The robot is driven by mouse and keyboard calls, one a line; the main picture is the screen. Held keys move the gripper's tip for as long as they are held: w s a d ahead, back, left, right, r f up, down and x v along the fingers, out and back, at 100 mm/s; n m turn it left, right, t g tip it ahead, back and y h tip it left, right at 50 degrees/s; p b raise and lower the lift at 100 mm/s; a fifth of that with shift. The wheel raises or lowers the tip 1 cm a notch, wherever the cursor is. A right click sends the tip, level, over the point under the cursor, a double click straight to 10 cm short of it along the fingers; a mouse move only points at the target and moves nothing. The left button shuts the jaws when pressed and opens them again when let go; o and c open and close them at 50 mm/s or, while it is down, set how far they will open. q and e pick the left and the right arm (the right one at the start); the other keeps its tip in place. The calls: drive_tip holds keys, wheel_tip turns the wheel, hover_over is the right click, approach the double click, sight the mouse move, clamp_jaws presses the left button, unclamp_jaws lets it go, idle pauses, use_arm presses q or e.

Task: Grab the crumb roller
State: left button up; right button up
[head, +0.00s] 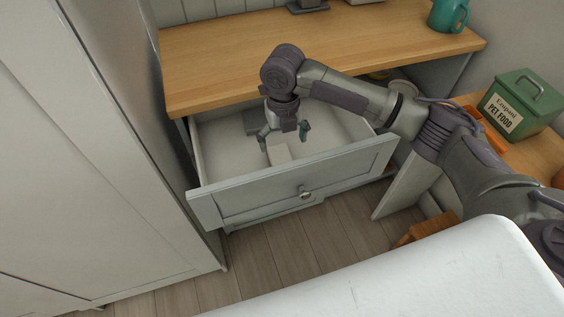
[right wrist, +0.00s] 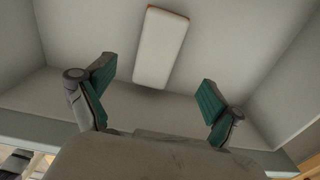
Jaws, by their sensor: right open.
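A pale oblong block, which looks like the crumb roller (head: 279,155), lies on the floor of the open drawer (head: 290,190). In the right wrist view, the crumb roller (right wrist: 160,48) shows as a white oblong with thin orange-brown ends, ahead of the fingers. My right gripper (head: 284,136) points down into the drawer, above and close to the block. In the right wrist view, my right gripper (right wrist: 157,86) is open with its green-padded fingers wide apart and nothing between them. My left gripper is not in view.
A wooden worktop (head: 300,50) overhangs the back of the drawer. A tall white cabinet (head: 90,150) stands close on the left. A green pet food tin (head: 520,103) and a teal mug (head: 448,15) are at the right.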

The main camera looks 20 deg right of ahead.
sight(282, 158)
drive_tip(key=shift+w+f, duration=0.1)
drive_tip(key=shift+f, duration=1.15)
drive_tip(key=f, duration=0.4)
drive_tip(key=shift+w+a+f, duration=0.1)
drive_tip(key=shift+a+f, duration=0.1)
drive_tip(key=shift+f, duration=0.25)
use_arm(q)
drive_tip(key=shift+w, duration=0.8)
use_arm(e)
drive_tip(key=shift+c, duration=0.4)
drive_tip(key=shift+c, duration=1.4)
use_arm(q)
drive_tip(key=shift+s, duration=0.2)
use_arm(e)
drive_tip(key=c, duration=0.9)
